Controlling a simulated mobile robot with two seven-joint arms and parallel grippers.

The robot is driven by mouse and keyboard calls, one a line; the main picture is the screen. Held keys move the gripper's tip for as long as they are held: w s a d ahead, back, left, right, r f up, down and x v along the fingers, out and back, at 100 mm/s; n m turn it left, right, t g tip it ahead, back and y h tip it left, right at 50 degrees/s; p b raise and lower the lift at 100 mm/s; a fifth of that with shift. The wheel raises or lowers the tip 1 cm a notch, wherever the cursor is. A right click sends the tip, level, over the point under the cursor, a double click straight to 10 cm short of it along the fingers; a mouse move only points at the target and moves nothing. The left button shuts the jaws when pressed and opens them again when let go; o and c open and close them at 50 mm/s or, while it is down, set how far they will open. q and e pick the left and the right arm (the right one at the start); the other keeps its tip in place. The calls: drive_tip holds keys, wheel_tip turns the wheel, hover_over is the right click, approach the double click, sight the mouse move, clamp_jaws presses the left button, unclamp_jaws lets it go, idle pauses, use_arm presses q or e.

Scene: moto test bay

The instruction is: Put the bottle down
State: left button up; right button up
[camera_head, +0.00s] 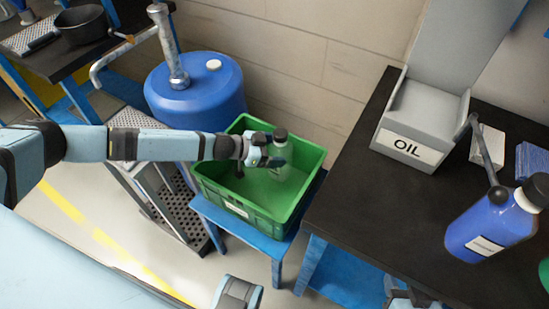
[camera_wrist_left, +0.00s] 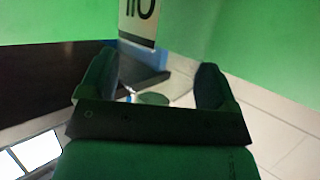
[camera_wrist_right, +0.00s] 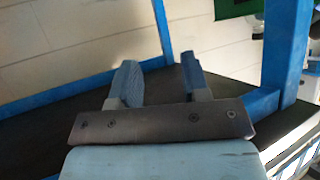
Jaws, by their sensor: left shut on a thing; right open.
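A clear, see-through bottle (camera_head: 279,162) with a dark cap is over the inside of the green crate (camera_head: 213,190), near its right back part. My left gripper (camera_head: 264,160) reaches in from the left and is shut on the bottle. The bottle looks roughly upright; I cannot tell whether its base touches the crate floor. In the left wrist view the fingers (camera_wrist_left: 160,85) stand either side of the see-through bottle, which is hard to make out.
The crate stands on a blue stand (camera_head: 245,232). A blue drum (camera_head: 205,95) is behind it. On the right, a black table (camera_head: 345,195) carries a grey bin marked OIL (camera_head: 413,135) and a blue bottle (camera_head: 485,228). The table's middle is clear.

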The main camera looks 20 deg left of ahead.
use_arm(q)
wheel_tip(320, 180, down, 3)
drive_tip(key=shift+f+b, duration=0.1)
drive_tip(key=shift+b, duration=0.3)
drive_tip(key=shift+f, duration=0.2)
drive_tip(key=o, duration=1.3)
use_arm(e)
drive_tip(key=shift+a+f, duration=0.1)
drive_tip(key=shift+f, duration=0.05)
drive_tip(key=shift+f, duration=0.1)
